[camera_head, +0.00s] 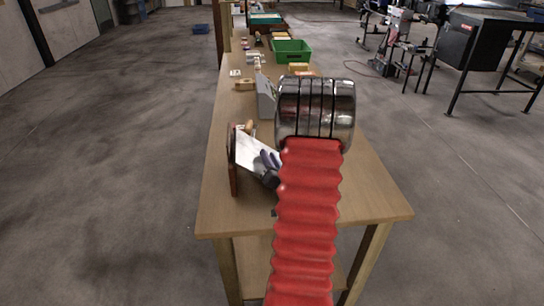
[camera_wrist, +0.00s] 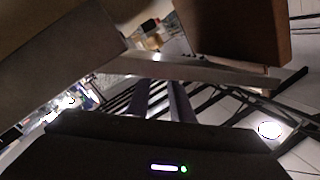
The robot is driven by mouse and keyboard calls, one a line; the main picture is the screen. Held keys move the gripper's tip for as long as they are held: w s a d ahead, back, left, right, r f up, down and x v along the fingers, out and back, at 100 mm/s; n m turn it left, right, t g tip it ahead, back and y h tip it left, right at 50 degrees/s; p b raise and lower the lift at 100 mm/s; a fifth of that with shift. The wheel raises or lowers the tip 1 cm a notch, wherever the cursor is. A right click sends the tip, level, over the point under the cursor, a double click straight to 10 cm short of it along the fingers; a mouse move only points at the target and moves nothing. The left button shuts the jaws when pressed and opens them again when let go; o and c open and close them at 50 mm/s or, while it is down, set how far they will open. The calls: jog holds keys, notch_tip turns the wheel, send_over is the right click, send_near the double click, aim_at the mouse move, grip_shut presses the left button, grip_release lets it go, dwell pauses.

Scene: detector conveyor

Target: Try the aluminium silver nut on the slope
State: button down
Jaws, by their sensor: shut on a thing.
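The slope (camera_head: 247,147) is a pale, tilted plate with a reddish-brown board at its left side, near the front of the wooden bench. My gripper (camera_head: 268,163), dark with purplish fingers, is over the slope's right part, left of my red arm sleeve. In the wrist view the two fingers (camera_wrist: 160,98) stand close together. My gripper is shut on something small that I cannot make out. I cannot see the aluminium silver nut in either view; whether the fingers touch the slope is unclear.
A grey box-like device (camera_head: 265,97) stands just behind the slope, partly hidden by my metal wrist. A wooden block (camera_head: 245,84), a white card (camera_head: 235,73) and a green bin (camera_head: 292,50) are farther back. The bench's front right (camera_head: 375,200) is clear.

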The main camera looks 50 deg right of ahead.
jog(key=shift+w+a+f, duration=0.1)
jog(key=shift+w+f, duration=0.05)
jog(key=shift+f, duration=0.05)
jog(key=c, duration=1.5)
grip_release()
jog(key=shift+a, duration=0.1)
